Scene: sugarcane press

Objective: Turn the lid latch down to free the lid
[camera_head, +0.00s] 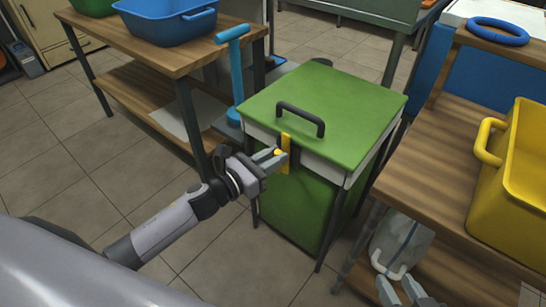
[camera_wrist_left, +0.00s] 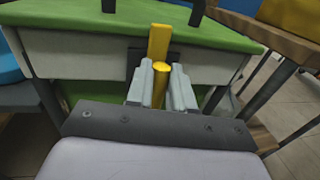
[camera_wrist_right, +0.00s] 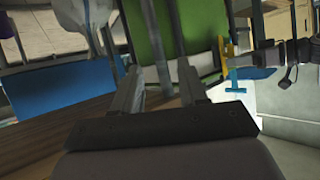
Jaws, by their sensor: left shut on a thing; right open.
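The green lid (camera_head: 322,105) with a dark handle (camera_head: 300,118) lies closed on the press box (camera_head: 300,195). The yellow lid latch (camera_head: 285,150) stands upright at the front edge, its bar reaching up to the lid's rim. In the left wrist view the latch bar (camera_wrist_left: 159,42) rises behind a round yellow knob (camera_wrist_left: 160,82). My left gripper (camera_head: 279,156) is shut on that knob, with one finger on each side of it. My right gripper (camera_head: 402,291) is open and empty, low beside the right-hand wooden table; its fingers also show in the right wrist view (camera_wrist_right: 163,85).
A wooden table (camera_head: 160,55) with a blue tub (camera_head: 165,25) stands at the left, with a blue T-handled tool (camera_head: 236,75) beside it. A wooden table (camera_head: 425,180) at the right holds a yellow crate (camera_head: 520,190) and a blue ring (camera_head: 498,31). Tiled floor (camera_head: 120,160) is clear at the left.

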